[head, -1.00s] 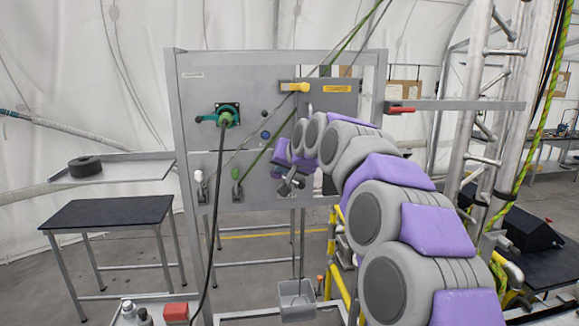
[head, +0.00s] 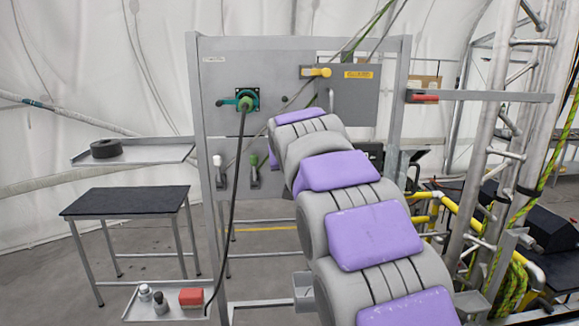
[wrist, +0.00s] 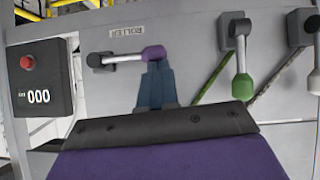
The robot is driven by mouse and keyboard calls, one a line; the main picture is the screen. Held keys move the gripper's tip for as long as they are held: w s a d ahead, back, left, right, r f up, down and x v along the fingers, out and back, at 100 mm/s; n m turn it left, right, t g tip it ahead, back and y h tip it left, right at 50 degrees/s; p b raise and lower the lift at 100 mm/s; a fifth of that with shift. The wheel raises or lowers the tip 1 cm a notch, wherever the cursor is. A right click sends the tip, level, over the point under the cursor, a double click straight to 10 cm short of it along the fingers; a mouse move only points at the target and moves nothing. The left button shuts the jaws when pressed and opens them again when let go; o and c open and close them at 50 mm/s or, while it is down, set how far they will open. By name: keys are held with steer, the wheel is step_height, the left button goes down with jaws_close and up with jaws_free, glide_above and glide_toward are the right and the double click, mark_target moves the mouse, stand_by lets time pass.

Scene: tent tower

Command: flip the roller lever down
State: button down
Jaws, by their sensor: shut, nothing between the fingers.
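The roller lever shows in the wrist view as a silver arm with a purple knob (wrist: 153,53), under a ROLLER label. The wrist picture looks upside down against the head view. The lever lies nearly level, its knob pointing right in the wrist picture. My gripper (wrist: 157,68) is shut and empty, its blue-grey fingertips at the knob's lower edge in that picture. I cannot tell whether they touch it. In the head view my arm hides the gripper and the roller lever.
A green-knobbed lever (wrist: 242,86) and a white-knobbed lever (wrist: 315,82) stand beside it, also on the panel (head: 285,60). A box with a red button (wrist: 38,85) is on the other side. A black hose (head: 238,180) hangs before the panel. A black table (head: 130,200) stands left.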

steer(key=shift+f, duration=0.15)
steer(key=w+r+v, duration=0.1)
steer(key=r+v, duration=0.1)
steer(key=v, duration=1)
steer(key=shift+d+r, duration=0.15)
steer(key=shift+r, duration=0.3)
